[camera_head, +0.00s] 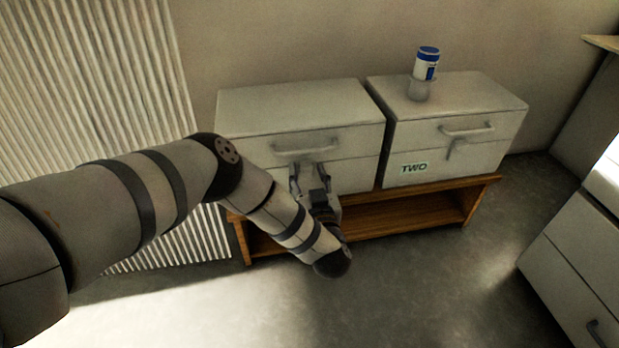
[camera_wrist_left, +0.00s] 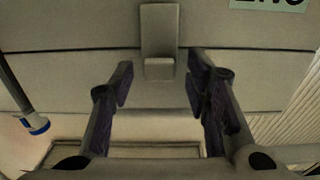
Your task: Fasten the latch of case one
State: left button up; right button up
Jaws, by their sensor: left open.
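Case one (camera_head: 253,110) is the left pale grey case on the wooden bench, with its lid down and a bar handle on the front. My gripper hides the latch in the head view.
Case two (camera_head: 503,152) stands to the right, with its latch (camera_head: 455,148) below the handle. The wooden bench (camera_head: 400,218) carries both cases. A ribbed radiator (camera_head: 100,80) is left; drawers (camera_head: 565,245) are right. Open floor lies in front.

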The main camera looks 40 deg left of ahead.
pick_arm(q)
grip_shut()
jog(key=r+p, duration=0.1)
jog(key=h+p, duration=0.1)
jog(key=shift+w+a+r+g+p, duration=0.15)
jog(key=shift+w+r+g+p, duration=0.1)
jog(key=shift+r+g+p, duration=0.1)
jog(key=shift+w+a+f+g+h+p, duration=0.15)
jog(key=shift+g+h+p, duration=0.1)
jog(key=shift+h+p, duration=0.15)
jog(key=shift+f, duration=0.3)
grip_release()
pick_arm(e)
jog(key=shift+w+d+r, duration=0.1)
jog(key=shift+w+r, duration=0.15)
jog(key=shift+r, duration=0.4)
jog(key=shift+w+r, duration=0.25)
jog(key=shift+r, duration=0.35)
